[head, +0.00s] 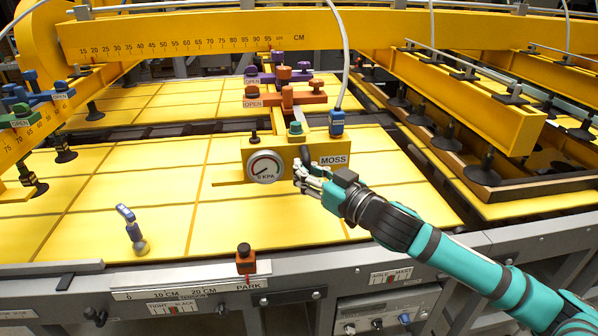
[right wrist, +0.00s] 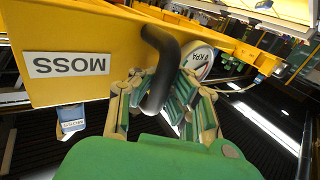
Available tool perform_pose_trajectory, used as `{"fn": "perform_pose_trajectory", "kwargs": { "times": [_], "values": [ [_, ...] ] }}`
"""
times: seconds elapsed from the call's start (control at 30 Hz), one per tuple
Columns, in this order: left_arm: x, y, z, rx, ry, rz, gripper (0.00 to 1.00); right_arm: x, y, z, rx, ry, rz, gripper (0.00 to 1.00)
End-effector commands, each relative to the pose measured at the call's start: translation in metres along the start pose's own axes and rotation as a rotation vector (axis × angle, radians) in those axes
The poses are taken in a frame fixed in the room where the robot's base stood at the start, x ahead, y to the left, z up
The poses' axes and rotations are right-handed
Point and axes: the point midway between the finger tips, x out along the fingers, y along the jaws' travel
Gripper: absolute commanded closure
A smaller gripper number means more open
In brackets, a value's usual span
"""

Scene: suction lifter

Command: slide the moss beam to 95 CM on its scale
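The moss beam (head: 285,160) is a yellow beam with a MOSS label (head: 333,160) and a gauge (head: 265,166) reading 0 KPA on its near end. The label shows upside down in the right wrist view (right wrist: 67,65). A black curved handle (right wrist: 160,65) sticks out of this end. My right gripper (head: 305,170) is at the handle, its fingers closed in on both sides of it. No pointer reading is legible. My left gripper is out of view.
Purple (head: 262,78) and orange (head: 300,96) valve levers with OPEN tags sit behind the gauge. An orange PARK stop (head: 246,262) is at the front edge. Another yellow beam (head: 475,92) with suction cups lies right.

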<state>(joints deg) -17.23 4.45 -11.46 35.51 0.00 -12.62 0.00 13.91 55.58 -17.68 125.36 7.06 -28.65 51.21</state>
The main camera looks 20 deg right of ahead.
Motion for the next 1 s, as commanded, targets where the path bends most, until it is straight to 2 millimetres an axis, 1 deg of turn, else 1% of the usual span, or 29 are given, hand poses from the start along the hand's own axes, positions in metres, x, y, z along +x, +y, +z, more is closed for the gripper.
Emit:
{"fn": "perform_pose_trajectory", "kwargs": {
  "times": [0.03, 0.1, 0.33, 0.53, 0.6, 0.7, 0.83, 1.0],
  "values": [
    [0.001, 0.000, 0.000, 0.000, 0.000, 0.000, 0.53, -0.001, -0.005, 0.006, 0.010, -0.012, -0.010, 1.00],
    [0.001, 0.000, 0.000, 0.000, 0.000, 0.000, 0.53, -0.001, -0.005, 0.006, 0.010, -0.012, -0.010, 0.89],
    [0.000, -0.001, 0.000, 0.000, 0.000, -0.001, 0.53, 0.000, -0.003, 0.004, 0.006, -0.007, -0.006, 0.60],
    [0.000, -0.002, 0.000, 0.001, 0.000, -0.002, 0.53, 0.000, -0.002, 0.003, 0.004, -0.005, -0.005, 0.60],
    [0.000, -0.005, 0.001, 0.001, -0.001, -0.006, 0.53, -0.001, -0.002, 0.003, 0.004, -0.004, -0.004, 0.60],
    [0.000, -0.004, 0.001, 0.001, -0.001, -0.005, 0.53, -0.005, -0.002, 0.003, 0.003, -0.005, -0.004, 0.60],
    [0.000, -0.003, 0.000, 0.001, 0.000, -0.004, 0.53, -0.019, -0.002, 0.004, 0.004, -0.007, -0.004, 0.60],
    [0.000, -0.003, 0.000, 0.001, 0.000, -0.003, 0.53, -0.045, -0.002, 0.005, 0.006, -0.010, -0.004, 0.60]
  ]
}}
